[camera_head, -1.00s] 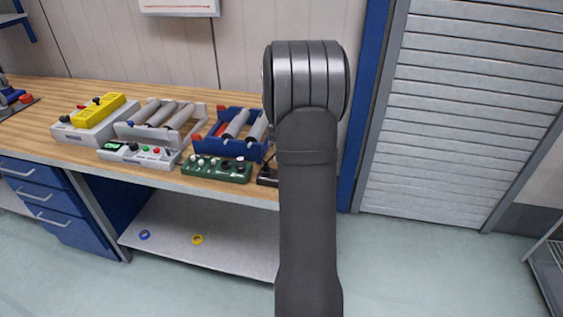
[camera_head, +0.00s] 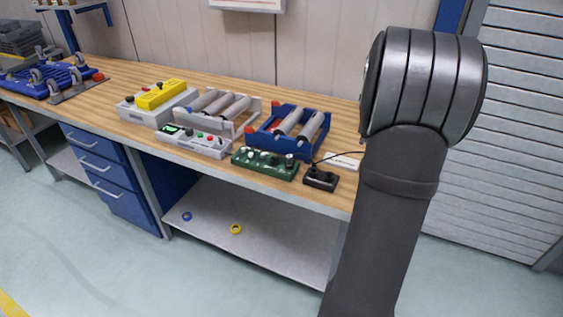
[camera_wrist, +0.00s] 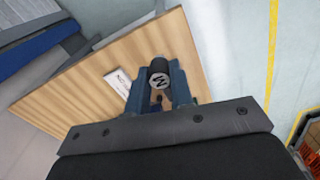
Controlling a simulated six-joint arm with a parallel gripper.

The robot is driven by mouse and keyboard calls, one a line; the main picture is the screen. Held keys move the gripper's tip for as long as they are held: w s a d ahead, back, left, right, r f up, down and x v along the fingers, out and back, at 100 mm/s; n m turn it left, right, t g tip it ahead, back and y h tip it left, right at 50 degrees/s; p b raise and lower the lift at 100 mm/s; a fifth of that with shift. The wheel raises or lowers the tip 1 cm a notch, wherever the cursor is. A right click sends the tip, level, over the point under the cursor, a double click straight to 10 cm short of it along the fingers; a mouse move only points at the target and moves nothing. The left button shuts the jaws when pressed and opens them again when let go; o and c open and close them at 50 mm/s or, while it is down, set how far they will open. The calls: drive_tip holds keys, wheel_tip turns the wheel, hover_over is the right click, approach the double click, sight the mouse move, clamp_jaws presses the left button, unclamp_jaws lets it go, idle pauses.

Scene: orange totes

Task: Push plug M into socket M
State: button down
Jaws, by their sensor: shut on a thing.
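My gripper (camera_wrist: 159,90) shows in the wrist view with its blue fingers on both sides of a dark round plug marked M (camera_wrist: 160,77). It is shut on this plug, above the wooden bench. The gripper and plug are hidden behind my arm in the head view. I cannot make out a socket marked M in either view. A small black box (camera_head: 320,180) sits at the bench's front edge, with a thin dark cable running up toward my arm.
The wooden bench (camera_head: 110,85) holds a green control box (camera_head: 265,163), a blue roller tray (camera_head: 262,143), a grey roller tray (camera_head: 235,127), a white control box (camera_head: 194,143) and a yellow-topped box (camera_head: 162,96). A white label (camera_head: 344,162) lies beside the black box. It also shows in the wrist view (camera_wrist: 118,82).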

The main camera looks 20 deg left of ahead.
idle(0.3)
drive_tip(key=w+a+f+n, duration=0.1)
drive_tip(key=a+f+n, duration=0.15)
drive_tip(key=a, duration=1.35)
drive_tip(key=w+a+f+n, duration=0.2)
drive_tip(key=a+n, duration=0.2)
drive_tip(key=a, duration=1.1)
drive_tip(key=shift+m, duration=0.25)
drive_tip(key=shift+f, duration=2.05)
drive_tip(key=shift+s+f, duration=0.1)
drive_tip(key=shift+f, duration=0.15)
drive_tip(key=shift+f, duration=0.65)
drive_tip(key=shift+f, duration=0.2)
drive_tip(key=c, duration=1.2)
unclamp_jaws()
